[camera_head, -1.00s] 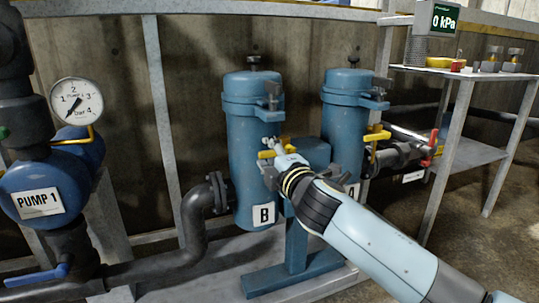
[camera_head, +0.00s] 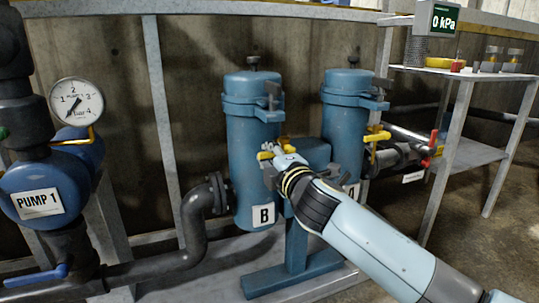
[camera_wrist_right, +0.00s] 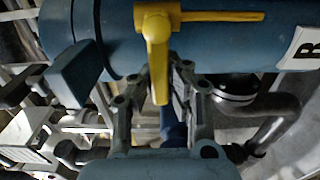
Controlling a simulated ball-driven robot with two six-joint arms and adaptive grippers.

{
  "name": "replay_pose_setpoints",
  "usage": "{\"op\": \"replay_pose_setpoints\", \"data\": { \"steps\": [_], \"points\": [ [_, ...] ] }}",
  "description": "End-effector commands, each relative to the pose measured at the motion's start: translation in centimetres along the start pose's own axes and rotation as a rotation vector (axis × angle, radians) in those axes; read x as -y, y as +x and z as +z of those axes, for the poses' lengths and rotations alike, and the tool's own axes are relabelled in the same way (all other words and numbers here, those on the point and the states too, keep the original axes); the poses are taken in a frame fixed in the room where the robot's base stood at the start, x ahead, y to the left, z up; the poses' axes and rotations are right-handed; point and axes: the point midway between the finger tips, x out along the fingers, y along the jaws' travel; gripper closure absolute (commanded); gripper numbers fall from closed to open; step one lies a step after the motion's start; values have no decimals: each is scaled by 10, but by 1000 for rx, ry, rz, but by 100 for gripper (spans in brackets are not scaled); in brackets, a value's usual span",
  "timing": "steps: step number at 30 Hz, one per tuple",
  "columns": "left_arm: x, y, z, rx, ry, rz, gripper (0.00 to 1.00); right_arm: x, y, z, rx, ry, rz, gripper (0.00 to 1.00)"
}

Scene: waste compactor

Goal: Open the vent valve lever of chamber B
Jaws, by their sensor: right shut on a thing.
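Chamber B is a blue upright cylinder (camera_head: 252,185) with a "B" label, left of the similar blue chamber A (camera_head: 345,125). Its yellow vent lever (camera_wrist_right: 157,50) shows in the wrist view, with its hub at the top and its handle reaching down between my fingers. A second yellow bar (camera_wrist_right: 215,16) runs to the right from near the hub. My right gripper (camera_head: 270,160) is at the front of chamber B; in the wrist view (camera_wrist_right: 157,95) its fingers are closed around the lever handle. The fingers partly hide the lever in the head view. My left gripper is not in view.
A yellow lever (camera_head: 377,136) sits on chamber A, with a red handle (camera_head: 433,142) to its right. Pump 1 (camera_head: 50,185) with a gauge (camera_head: 76,101) stands at the left. A display (camera_head: 438,18) reads 0 kPa above the shelf (camera_head: 465,72).

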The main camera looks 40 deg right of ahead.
Motion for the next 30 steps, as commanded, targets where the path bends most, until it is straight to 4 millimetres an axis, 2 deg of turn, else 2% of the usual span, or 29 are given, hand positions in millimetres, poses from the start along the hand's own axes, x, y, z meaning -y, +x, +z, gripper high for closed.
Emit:
{"op": "replay_pose_setpoints", "data": {
  "steps": [8, 14, 20, 30],
  "points": [
    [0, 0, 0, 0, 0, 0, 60, 3, -1, 0, 0, -34, -3, 100],
    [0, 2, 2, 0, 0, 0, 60, 10, -1, 1, 0, -138, -5, 100],
    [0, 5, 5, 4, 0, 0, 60, 19, -1, 2, -1, -307, -5, 100],
    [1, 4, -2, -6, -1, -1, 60, 34, -1, 10, -2, -632, -6, 100]
  ]
}}
